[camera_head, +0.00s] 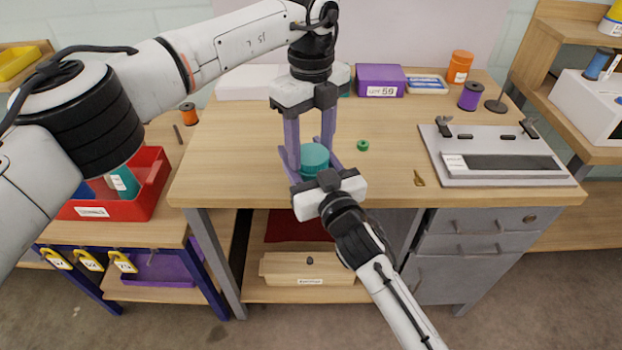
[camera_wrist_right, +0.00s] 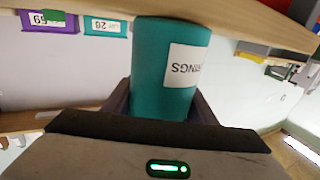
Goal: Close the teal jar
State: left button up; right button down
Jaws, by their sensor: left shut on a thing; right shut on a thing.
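The teal jar (camera_head: 311,174) stands upright over the front of the table, partly hidden by my grippers. In the right wrist view the jar (camera_wrist_right: 165,70) appears upside down with a white label. My right gripper (camera_head: 310,172) comes from the front and is shut around the jar's body. My left gripper (camera_head: 312,155) points down from above, its purple fingers on both sides of the round teal lid (camera_head: 314,153) at the jar's top. The lid looks in line with the jar. I cannot tell whether it is fully seated.
A green ring (camera_head: 362,145) and a small brass piece (camera_head: 419,178) lie to the right. A grey board (camera_head: 497,175) fills the table's right. A purple box (camera_head: 380,79), a purple spool (camera_head: 470,96) and an orange jar (camera_head: 459,66) stand behind. A red bin (camera_head: 150,190) is at left.

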pick_arm(q)
jog(key=m, duration=0.6)
jog(key=shift+m, duration=0.4)
pick_arm(e)
jog(key=shift+f, duration=0.1)
pick_arm(q)
jog(key=m, duration=0.6)
jog(key=shift+m, duration=0.3)
jog(key=m, duration=1.2)
jog(key=o, duration=1.2)
jog(key=shift+c, duration=0.2)
jog(key=shift+r, duration=2.25)
